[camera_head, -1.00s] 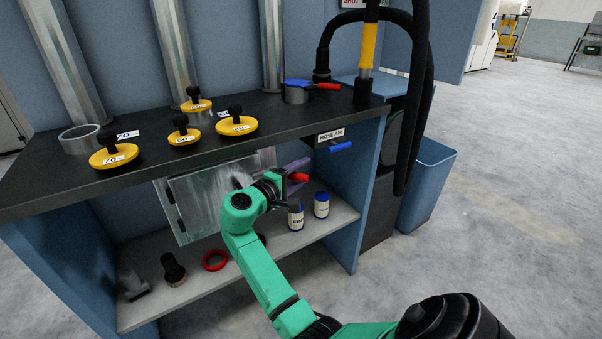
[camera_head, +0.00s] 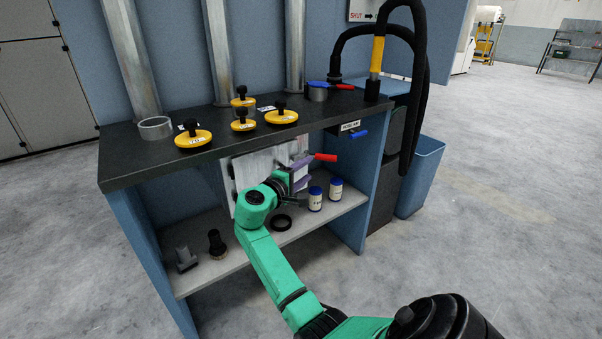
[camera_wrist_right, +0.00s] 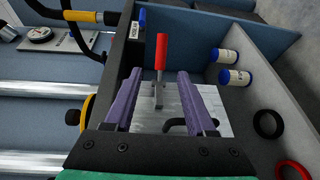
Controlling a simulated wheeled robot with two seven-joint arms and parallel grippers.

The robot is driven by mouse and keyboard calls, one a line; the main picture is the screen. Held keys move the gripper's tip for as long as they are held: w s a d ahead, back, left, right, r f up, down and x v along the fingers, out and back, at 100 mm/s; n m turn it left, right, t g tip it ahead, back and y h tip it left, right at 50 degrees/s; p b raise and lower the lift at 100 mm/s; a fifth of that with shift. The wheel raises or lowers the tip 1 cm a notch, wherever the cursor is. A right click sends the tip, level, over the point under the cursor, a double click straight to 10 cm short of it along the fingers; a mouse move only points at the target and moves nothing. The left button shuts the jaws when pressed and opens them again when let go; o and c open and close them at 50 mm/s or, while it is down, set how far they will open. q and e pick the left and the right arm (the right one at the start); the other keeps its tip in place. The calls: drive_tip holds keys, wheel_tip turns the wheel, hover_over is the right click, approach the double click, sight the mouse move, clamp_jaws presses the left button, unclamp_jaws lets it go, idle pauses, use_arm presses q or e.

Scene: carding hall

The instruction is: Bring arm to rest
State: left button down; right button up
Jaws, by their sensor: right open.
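My right arm is green and reaches from the lower right to the grey metal panel (camera_head: 240,167) under the dark bench. Its right gripper (camera_head: 300,178) has purple fingers, which stand apart with nothing held between them in the right wrist view (camera_wrist_right: 163,88). A red-handled lever (camera_head: 323,157) is just beyond the fingers at the panel. In the right wrist view the red handle (camera_wrist_right: 161,50) shows past the fingertips, in the gap between them. A dark bent handle (camera_wrist_right: 190,126) lies on the panel there. My left gripper is not in view.
Yellow weights with black knobs (camera_head: 193,139) stand on the bench top (camera_head: 140,170). Two blue-capped bottles (camera_head: 316,200), a black ring (camera_head: 281,222) and dark nozzles (camera_head: 217,245) are on the lower shelf. A blue bin (camera_head: 420,180) stands right; open floor lies beyond.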

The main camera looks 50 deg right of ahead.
drive_tip(key=shift+d+f, duration=0.2)
drive_tip(key=shift+d, duration=0.1)
drive_tip(key=shift+a, duration=0.1)
